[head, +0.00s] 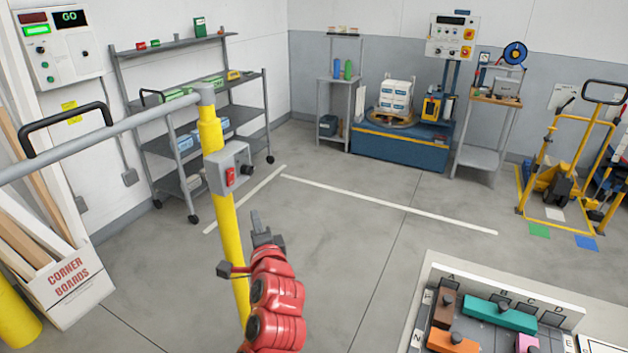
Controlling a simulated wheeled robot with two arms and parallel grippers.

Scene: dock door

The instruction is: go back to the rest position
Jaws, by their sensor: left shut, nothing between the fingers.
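My left gripper (257,222) is at the lower middle of the head view, at the end of my red arm. Its dark fingers are shut with nothing between them. It is in front of the floor, just right of a yellow post (219,190) in the picture. I cannot tell whether it touches the post. My right gripper is not in view.
A grey rail (120,131) with a black handle runs left from the post, which bears a switch box (229,168). A white-framed tray (440,292) with coloured blocks is at lower right. Shelves (215,100) and a pallet truck (563,180) stand behind. Middle floor is clear.

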